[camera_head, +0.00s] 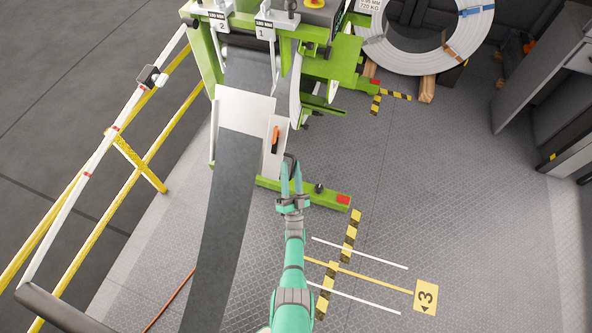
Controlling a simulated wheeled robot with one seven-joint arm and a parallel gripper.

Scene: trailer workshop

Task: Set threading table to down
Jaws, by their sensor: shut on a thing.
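The threading table appears to be the pale plate (243,103) at the front of the green machine, with a narrow pale panel (280,128) at its right side. An orange lever (275,141) stands on that panel. A wide dark strip (222,230) runs from the plate down toward the bottom of the view. My gripper (291,161) is at the panel's lower right edge, just right of and below the orange lever. Its fingers are shut on a small dark part there, mostly hidden by the fingers. The lever looks apart from the fingers.
The green machine frame (205,70) fills the top middle, with a green foot beam (325,197) right of my gripper. A yellow and white railing (120,130) stands left. A steel coil (468,40) is top right.

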